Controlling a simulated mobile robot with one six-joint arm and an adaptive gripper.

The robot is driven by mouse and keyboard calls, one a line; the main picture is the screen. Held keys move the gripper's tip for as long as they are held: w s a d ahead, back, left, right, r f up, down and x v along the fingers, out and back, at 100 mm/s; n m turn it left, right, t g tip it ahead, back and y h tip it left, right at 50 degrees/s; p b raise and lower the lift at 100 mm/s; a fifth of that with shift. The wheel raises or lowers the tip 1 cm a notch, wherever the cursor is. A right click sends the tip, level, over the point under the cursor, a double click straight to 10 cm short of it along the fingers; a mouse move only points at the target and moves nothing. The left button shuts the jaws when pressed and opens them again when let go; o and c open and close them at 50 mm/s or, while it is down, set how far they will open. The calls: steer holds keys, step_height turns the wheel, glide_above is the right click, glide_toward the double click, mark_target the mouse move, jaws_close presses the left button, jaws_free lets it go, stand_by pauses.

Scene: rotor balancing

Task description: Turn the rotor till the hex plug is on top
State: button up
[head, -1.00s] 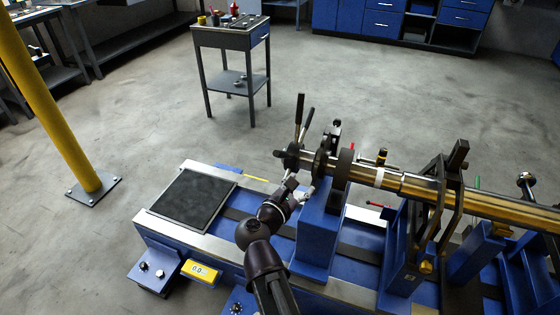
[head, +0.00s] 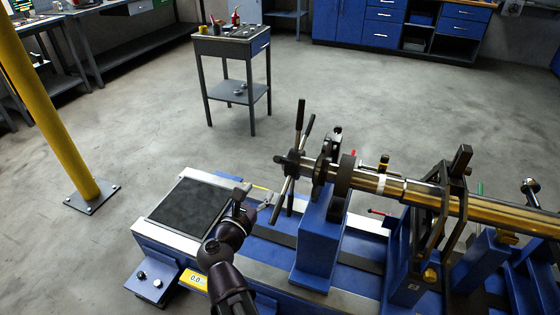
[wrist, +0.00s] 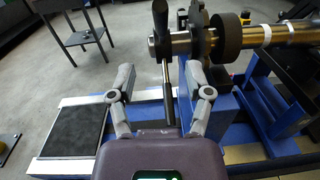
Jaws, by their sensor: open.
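The rotor (head: 410,190) is a long steel and brass-coloured shaft lying across the blue stand. At its left end is a hub (head: 290,162) with several dark-gripped spokes: two point up, others point down. It also shows in the wrist view, where a spoke (wrist: 167,78) hangs down from the hub. My gripper (head: 259,196) is open and empty, just left of and below the hub. In the wrist view my gripper (wrist: 159,76) has its fingers wide apart, with the hanging spoke appearing between them, seemingly beyond the fingertips. I cannot make out the hex plug.
A blue bearing pedestal (head: 322,235) carries the shaft near the hub. A dark mat (head: 188,205) lies on the bench at left. A yellow display box (head: 196,280) stands at the front. A grey tool table (head: 232,48) stands behind, with clear floor around it.

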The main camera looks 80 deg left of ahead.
mark_target(280, 161)
steer(key=x, duration=1.3)
steer(key=shift+w+a, duration=0.15)
steer(key=shift+a, duration=0.05)
steer(key=shift+f, duration=0.1)
jaws_close()
